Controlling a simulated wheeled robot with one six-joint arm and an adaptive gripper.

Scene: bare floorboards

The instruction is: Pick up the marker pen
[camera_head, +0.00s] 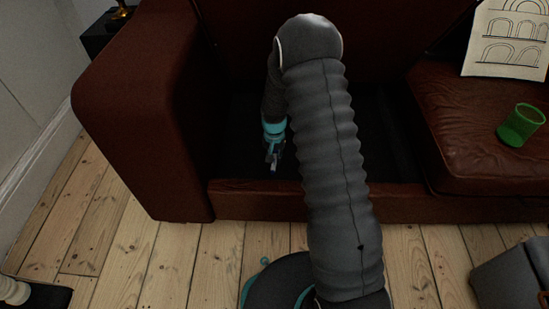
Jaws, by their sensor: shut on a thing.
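My gripper (273,156) points down into the dark open compartment of the brown sofa, left of my grey arm. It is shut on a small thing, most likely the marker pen. The pen's outline is too small and dark to make out between the fingers. I see no marker pen elsewhere in view. My arm hides part of the compartment to the right of the gripper.
The brown sofa (137,115) has a thick left armrest and a low front edge (262,200) before the compartment. A green cup (520,125) and a paper with arch drawings (508,40) rest on the right seat. Bare floorboards (120,235) lie in front.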

